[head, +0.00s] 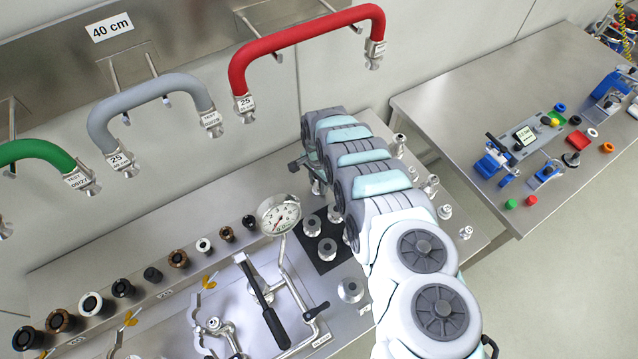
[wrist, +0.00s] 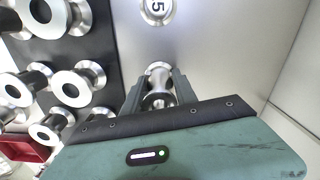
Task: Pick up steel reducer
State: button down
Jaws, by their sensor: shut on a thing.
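In the wrist view, my gripper (wrist: 157,98) is shut on a shiny steel reducer (wrist: 159,73). The reducer sits between the two dark fingers, with its round flange showing just beyond the fingertips. Its lower part is partly hidden by the fingers and the gripper body. I cannot tell whether it still touches the steel surface. In the head view my arm covers most of the gripper and the held reducer.
A black mat (head: 337,262) bears several steel flanged fittings, close to my gripper's left in the wrist view. A round steel piece marked 5 (wrist: 157,9) lies beyond the fingertips. A pressure gauge (head: 280,214) stands left of my arm. Hoses (head: 305,45) hang on the wall behind.

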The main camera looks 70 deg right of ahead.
notch_tip(320, 180, up, 20)
jog(key=p, duration=0.5)
